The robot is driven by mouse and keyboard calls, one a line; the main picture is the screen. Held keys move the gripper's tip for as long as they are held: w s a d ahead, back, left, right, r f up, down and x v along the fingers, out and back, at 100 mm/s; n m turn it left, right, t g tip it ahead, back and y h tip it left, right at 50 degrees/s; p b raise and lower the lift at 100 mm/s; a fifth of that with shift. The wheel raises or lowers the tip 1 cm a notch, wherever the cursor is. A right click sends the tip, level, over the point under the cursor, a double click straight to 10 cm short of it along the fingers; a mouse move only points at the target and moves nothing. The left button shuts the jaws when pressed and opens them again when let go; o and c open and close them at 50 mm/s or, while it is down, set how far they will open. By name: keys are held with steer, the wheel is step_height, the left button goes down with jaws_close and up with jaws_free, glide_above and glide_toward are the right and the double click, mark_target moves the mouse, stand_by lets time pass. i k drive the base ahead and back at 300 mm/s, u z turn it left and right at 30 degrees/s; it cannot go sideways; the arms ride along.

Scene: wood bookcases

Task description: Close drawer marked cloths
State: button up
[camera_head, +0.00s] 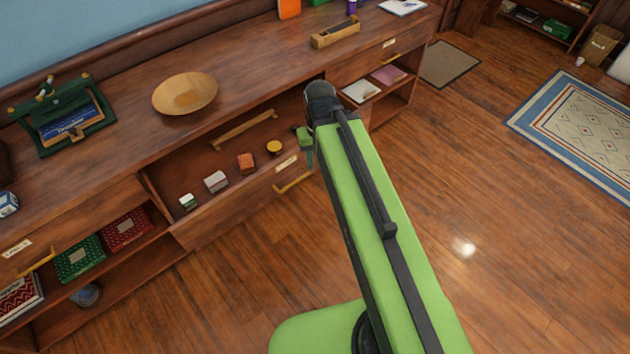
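A wide wooden drawer (221,210) stands pulled open in the middle of the long cabinet. Its front has a pale label (287,163) and a brass handle (293,183). The label's writing is too small to read, so I cannot tell whether it says cloths. Inside lie a wooden bar, a round yellow tin (275,147), an orange box (246,163) and two small pale boxes. My green arm reaches up to the drawer's right end and covers part of it. My gripper (306,138) is only partly visible near that end; its fingers cannot be made out.
Labelled drawer fronts sit at left (17,248) and right (389,43), both seemingly flush, above open shelves. A wooden bowl (185,93) and a green stand (65,115) are on the cabinet top. The wooden floor (215,300) in front is clear; a rug (580,130) lies right.

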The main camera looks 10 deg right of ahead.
mark_target(183, 171)
steer(key=u, duration=0.2)
steer(key=i, duration=0.75)
steer(key=z, duration=0.15)
steer(key=k, duration=1.35)
steer(key=u, duration=0.5)
steer(key=i, duration=1.05)
steer(key=u, duration=0.45)
